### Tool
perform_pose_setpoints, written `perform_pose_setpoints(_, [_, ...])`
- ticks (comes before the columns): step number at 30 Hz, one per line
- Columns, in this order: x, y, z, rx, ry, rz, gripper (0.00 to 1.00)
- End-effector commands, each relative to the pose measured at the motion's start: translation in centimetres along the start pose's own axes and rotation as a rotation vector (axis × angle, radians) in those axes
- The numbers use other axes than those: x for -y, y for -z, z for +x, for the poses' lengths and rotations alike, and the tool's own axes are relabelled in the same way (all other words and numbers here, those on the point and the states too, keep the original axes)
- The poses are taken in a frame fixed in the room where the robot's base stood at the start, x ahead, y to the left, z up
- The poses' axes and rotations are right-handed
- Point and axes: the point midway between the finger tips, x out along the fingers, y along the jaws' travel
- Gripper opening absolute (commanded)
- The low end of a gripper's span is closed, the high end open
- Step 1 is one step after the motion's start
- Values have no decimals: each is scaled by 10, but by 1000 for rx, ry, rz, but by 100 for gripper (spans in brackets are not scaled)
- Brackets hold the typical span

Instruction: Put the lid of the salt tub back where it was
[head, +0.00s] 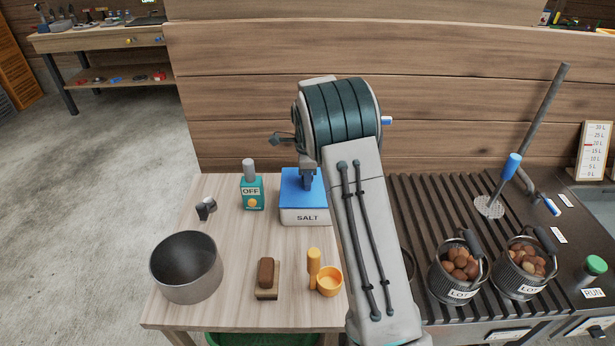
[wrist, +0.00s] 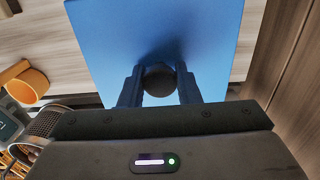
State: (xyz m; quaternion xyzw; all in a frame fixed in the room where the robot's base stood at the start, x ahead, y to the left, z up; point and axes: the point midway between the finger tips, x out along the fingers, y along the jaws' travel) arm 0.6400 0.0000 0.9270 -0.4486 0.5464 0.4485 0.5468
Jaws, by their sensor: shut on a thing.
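The salt tub (head: 305,217) is a white box marked SALT, near the back of the wooden table. Its blue lid (head: 291,190) lies over the top of the tub and looks level, its front edge along the tub's rim. I cannot tell whether it is fully seated. My gripper (head: 307,184) points down over the lid. In the wrist view, my gripper (wrist: 158,88) is shut on the lid's dark round knob (wrist: 158,74), with a finger on each side. The blue lid (wrist: 95,40) fills the upper middle there. My arm hides the tub's right side.
A teal OFF bottle (head: 252,193) stands left of the tub. A steel pot (head: 186,266), a brush (head: 266,277) and an orange scoop (head: 329,282) are in front. Right is a slatted rack (head: 422,208) with LOT buckets (head: 457,280). A plank wall (head: 240,120) rises behind.

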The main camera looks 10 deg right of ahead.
Motion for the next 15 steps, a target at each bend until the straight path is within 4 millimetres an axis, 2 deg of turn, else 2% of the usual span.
perform_pose_setpoints(5, [0, 0, 3, 0, 0, 0, 6])
perform_pose_setpoints(6, [0, 0, 3, 0, 0, 0, 35])
perform_pose_setpoints(8, [0, 0, 3, 0, 0, 0, 52])
perform_pose_setpoints(15, [0, 0, 3, 0, 0, 0, 52])
